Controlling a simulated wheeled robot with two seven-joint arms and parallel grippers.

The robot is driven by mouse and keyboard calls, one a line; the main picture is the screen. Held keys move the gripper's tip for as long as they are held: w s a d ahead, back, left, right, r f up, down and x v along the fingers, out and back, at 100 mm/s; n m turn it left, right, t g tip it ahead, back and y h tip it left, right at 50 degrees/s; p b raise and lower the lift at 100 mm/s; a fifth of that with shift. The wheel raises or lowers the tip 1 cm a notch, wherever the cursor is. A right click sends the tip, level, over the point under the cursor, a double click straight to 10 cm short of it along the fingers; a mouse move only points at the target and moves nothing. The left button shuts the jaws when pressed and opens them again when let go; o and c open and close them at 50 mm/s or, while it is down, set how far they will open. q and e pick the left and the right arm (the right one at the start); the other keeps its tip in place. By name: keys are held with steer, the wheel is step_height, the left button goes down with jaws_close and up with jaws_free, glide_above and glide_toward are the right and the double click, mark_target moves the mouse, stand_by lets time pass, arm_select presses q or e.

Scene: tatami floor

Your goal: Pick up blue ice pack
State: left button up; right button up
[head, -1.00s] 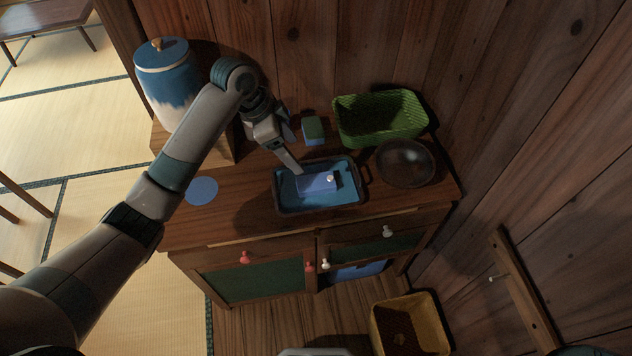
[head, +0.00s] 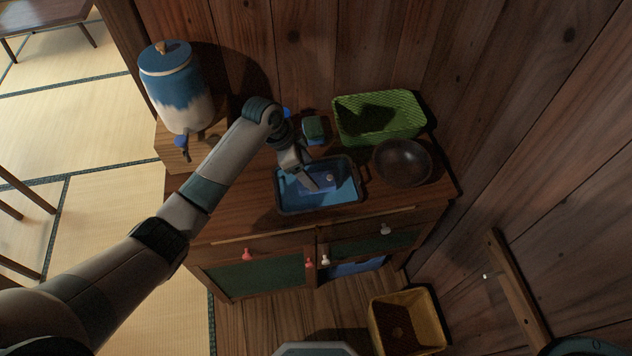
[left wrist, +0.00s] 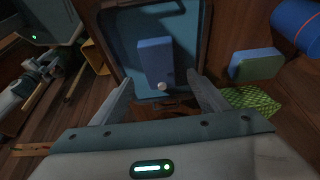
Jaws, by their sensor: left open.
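The blue ice pack (head: 328,181), a flat block with a small pale cap, lies in the blue tray (head: 346,203) on the wooden cabinet. In the left wrist view the ice pack (left wrist: 155,60) lies ahead of the fingers, its white cap nearest them, inside the tray (left wrist: 193,28). My left gripper (head: 312,184) is over the tray and partly covers the pack's left side in the head view. In the left wrist view the left gripper (left wrist: 164,92) is open, its fingers apart with nothing held. Whether a finger touches the pack I cannot tell.
A blue and green sponge (head: 313,129) and a green basket (head: 379,135) stand behind the tray. A dark bowl (head: 403,163) is on its right. A blue and white dispenser (head: 177,88) stands back left. A yellow bin (head: 407,322) is on the floor.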

mark_target(326, 181)
arm_select(q)
steer(key=shift+d+f+p, duration=0.2)
steer(key=shift+f+p, duration=0.4)
steer(key=p+x, duration=0.1)
steer(key=x, duration=0.1)
steer(key=shift+f, duration=0.45)
steer(key=shift+d+f, duration=0.15)
steer(key=shift+f, duration=0.4)
steer(key=c, duration=1.2)
steer(key=shift+w+r, duration=0.1)
steer(key=shift+r, duration=0.05)
steer(key=shift+c, duration=0.2)
